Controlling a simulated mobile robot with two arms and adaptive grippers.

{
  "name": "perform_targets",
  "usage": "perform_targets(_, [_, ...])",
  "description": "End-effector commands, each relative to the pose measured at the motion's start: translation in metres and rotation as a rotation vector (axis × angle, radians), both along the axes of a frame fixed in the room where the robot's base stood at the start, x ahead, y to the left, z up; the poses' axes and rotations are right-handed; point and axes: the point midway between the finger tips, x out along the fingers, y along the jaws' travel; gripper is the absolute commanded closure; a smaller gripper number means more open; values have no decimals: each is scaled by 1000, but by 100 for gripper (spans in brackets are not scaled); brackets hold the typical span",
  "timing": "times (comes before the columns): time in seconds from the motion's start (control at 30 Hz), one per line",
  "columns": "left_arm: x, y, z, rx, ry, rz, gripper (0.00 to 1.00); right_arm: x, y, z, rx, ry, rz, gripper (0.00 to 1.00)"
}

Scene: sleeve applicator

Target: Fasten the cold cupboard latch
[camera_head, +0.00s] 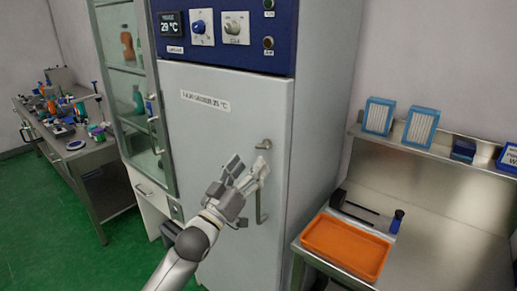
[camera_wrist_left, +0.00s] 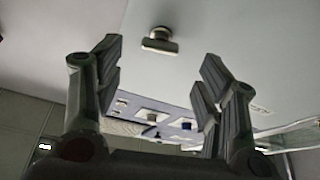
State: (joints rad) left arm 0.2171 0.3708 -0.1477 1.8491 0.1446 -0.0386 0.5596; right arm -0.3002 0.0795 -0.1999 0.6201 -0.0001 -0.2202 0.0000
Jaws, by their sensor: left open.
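The cold cupboard (camera_head: 205,140) is a tall grey cabinet with a closed-looking door under a blue control panel. A small metal latch (camera_head: 263,144) sits near the door's right edge, above a vertical bar handle (camera_head: 262,207) that is partly hidden by my gripper. My left gripper (camera_head: 246,164) is open and empty in front of the door, just below and left of the latch. In the left wrist view, a small metal knob-like piece, seemingly the latch (camera_wrist_left: 160,43), shows beyond and between the open fingers (camera_wrist_left: 160,57), apart from them. My right gripper is not in view.
The blue panel (camera_head: 275,40) carries knobs, buttons and a display reading 29 °C. A glass-fronted cabinet (camera_head: 125,80) stands left, with a cluttered bench (camera_head: 85,155) beyond. At right, a steel bench (camera_head: 440,220) holds an orange tray (camera_head: 346,246) and blue-framed boxes (camera_head: 420,124).

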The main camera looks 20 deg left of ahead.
Motion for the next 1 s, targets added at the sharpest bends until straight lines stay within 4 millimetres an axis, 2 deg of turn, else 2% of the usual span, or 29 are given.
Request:
perform_targets(0.03, [10, -2, 8, -2, -2, 0, 36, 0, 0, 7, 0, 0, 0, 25])
perform_targets(0.1, [21, -5, 12, 0, -1, 0, 36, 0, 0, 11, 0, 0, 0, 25])
perform_targets(0.3, [43, -11, 19, -1, 0, 0, 36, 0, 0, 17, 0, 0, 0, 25])
perform_targets(0.47, [50, -13, 20, 1, 2, -1, 36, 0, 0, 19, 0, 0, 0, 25])
perform_targets(0.73, [50, -13, 20, 0, 1, 0, 36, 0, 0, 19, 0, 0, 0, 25])
perform_targets(1.0, [50, -13, 20, 1, 1, 0, 70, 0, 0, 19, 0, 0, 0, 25])
